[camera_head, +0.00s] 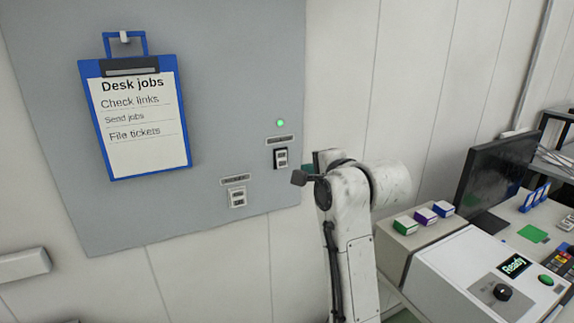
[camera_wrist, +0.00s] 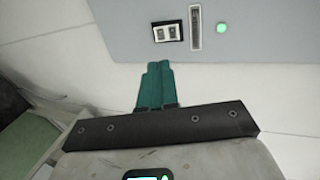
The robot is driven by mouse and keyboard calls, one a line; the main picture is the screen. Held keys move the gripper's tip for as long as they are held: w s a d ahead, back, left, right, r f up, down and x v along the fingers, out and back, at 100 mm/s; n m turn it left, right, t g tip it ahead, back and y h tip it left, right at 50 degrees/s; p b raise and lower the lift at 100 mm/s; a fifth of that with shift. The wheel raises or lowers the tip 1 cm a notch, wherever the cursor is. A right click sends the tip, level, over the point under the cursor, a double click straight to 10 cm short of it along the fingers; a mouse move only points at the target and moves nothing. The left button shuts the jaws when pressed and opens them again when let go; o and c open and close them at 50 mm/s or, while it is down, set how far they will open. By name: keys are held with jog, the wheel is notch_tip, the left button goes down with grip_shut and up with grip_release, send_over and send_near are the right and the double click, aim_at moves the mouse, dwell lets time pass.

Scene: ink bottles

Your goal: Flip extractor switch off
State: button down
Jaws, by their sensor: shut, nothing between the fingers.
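Two small wall switches sit on the grey panel (camera_head: 215,90). One has a black frame (camera_head: 281,158), with a small label above it and a lit green lamp (camera_head: 280,123) above that. The other is white (camera_head: 237,197), lower left, under its own label. The label words are too small to read, so I cannot tell which is the extractor switch. My gripper (camera_wrist: 159,68) has teal fingers, shut and empty. In the wrist view the fingertips are below the black-framed switch (camera_wrist: 168,31), apart from it in the picture. In the head view my arm mostly hides the gripper, right of that switch.
A blue clipboard (camera_head: 135,125) headed "Desk jobs" hangs on the panel at left. At right are a white machine (camera_head: 470,270) reading "Ready", several small coloured boxes (camera_head: 425,216) and a monitor (camera_head: 495,175). The wall around the switches is clear.

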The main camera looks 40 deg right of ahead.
jog(key=p, duration=0.2)
send_near(282, 164)
jog(key=x, duration=0.5)
jog(key=shift+w+d, duration=0.1)
jog(key=shift+w, duration=0.1)
jog(key=shift+w+d+f, duration=0.2)
jog(key=shift+w+f, duration=0.1)
jog(key=shift+w, duration=0.35)
jog(key=shift+w+f+b, duration=0.15)
jog(key=shift+f+b, duration=0.2)
jog(key=shift+b, duration=0.1)
jog(key=shift+r+t, duration=0.3)
jog(key=shift+f, duration=0.1)
